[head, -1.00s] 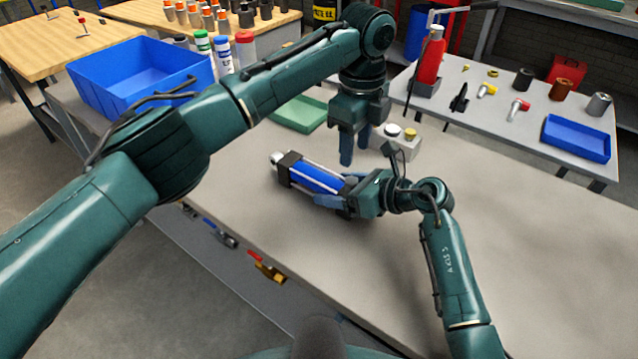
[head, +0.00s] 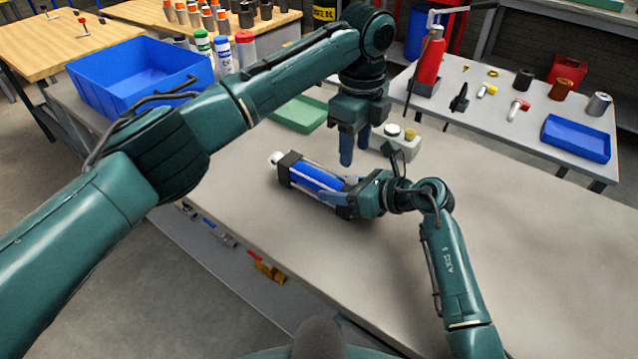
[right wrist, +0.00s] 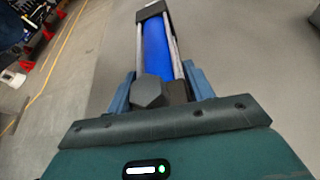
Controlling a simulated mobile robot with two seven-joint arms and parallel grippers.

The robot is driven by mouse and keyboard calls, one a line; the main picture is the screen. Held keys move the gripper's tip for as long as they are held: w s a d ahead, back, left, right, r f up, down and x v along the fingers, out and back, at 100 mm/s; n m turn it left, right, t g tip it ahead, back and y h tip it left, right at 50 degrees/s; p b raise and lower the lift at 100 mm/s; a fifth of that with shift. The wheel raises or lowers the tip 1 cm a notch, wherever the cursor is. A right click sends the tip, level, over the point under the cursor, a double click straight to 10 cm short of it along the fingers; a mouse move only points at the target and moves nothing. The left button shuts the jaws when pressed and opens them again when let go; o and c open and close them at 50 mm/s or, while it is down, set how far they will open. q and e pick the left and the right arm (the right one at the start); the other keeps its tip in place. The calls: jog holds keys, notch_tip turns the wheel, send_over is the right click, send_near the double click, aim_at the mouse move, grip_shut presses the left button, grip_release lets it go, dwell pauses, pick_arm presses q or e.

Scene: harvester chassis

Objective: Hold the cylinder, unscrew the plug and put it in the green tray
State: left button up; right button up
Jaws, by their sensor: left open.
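The cylinder (head: 318,178) has a blue body, black end blocks and pale rods, and lies on the grey bench. A light round fitting (head: 275,158) is at its far left end. My right gripper (head: 345,190) is shut on the near black end block; the right wrist view shows a finger on each side of the cylinder (right wrist: 157,48). A dark grey hexagonal piece (right wrist: 150,91) is at this end; I cannot tell whether it is the plug. My left gripper (head: 355,145) is open, empty, pointing down behind the cylinder. The green tray (head: 300,114) lies behind it, partly hidden by my left arm.
A small grey box with round buttons (head: 398,143) is right of my left gripper. A blue bin (head: 138,82) and several capped bottles (head: 222,55) stand at the back left. A second table holds a blue tray (head: 577,138) and small parts. The bench's right side is clear.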

jog(key=o, duration=0.5)
